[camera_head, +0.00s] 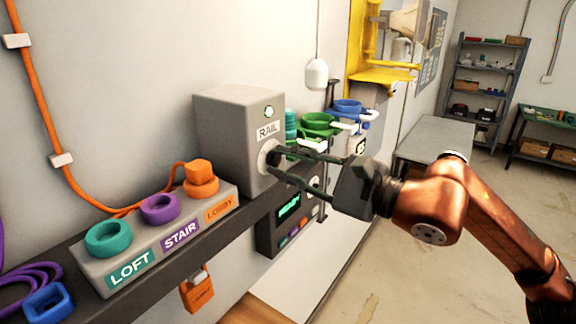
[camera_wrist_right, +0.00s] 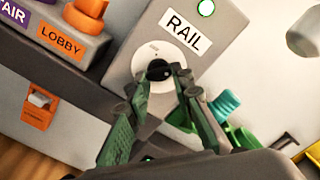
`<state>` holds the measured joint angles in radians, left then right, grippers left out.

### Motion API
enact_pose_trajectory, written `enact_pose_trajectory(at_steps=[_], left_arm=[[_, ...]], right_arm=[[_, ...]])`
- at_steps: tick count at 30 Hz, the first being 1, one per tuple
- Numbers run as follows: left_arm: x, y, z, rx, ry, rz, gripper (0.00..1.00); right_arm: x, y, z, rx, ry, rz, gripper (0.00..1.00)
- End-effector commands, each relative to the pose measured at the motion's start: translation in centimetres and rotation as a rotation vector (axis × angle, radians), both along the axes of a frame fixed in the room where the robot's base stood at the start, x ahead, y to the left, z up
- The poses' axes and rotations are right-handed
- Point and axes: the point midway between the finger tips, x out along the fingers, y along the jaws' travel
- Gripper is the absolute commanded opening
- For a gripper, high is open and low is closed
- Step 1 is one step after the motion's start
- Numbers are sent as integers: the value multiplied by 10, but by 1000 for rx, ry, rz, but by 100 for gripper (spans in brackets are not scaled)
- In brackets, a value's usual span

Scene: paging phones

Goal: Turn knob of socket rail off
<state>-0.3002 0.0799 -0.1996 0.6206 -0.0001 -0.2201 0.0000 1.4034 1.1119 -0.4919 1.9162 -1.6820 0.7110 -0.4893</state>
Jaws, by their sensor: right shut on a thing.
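The socket rail's grey box (camera_head: 222,132) stands on the dark shelf against the wall, with a RAIL label and a lit green lamp (camera_head: 268,111). Its knob, a white dial with a black grip (camera_head: 270,155), is on the front face below the label. In the right wrist view the knob (camera_wrist_right: 158,70) sits between the fingertips. My right gripper (camera_head: 277,160) is shut on the knob, its fingers coming from the right. The lamp also glows green in the right wrist view (camera_wrist_right: 206,7). My left gripper is not in view.
The LOFT, STAIR and LOBBY socket strip (camera_head: 155,262) is left of the box, with an orange plug (camera_head: 199,173) in LOBBY. A dark display unit (camera_head: 283,226) hangs below the shelf. Green and blue rings (camera_head: 318,122) are behind the box. Open floor lies right.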

Motion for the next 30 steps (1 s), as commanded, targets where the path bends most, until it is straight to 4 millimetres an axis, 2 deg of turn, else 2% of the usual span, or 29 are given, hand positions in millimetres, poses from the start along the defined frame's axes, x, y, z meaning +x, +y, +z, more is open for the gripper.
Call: enact_pose_trajectory(at_steps=[12,30], left_arm=[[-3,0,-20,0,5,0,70],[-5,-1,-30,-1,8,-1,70]], right_arm=[[1,0,-1,-213,-290,1,0],[1,0,3,-548,-751,2,0]])
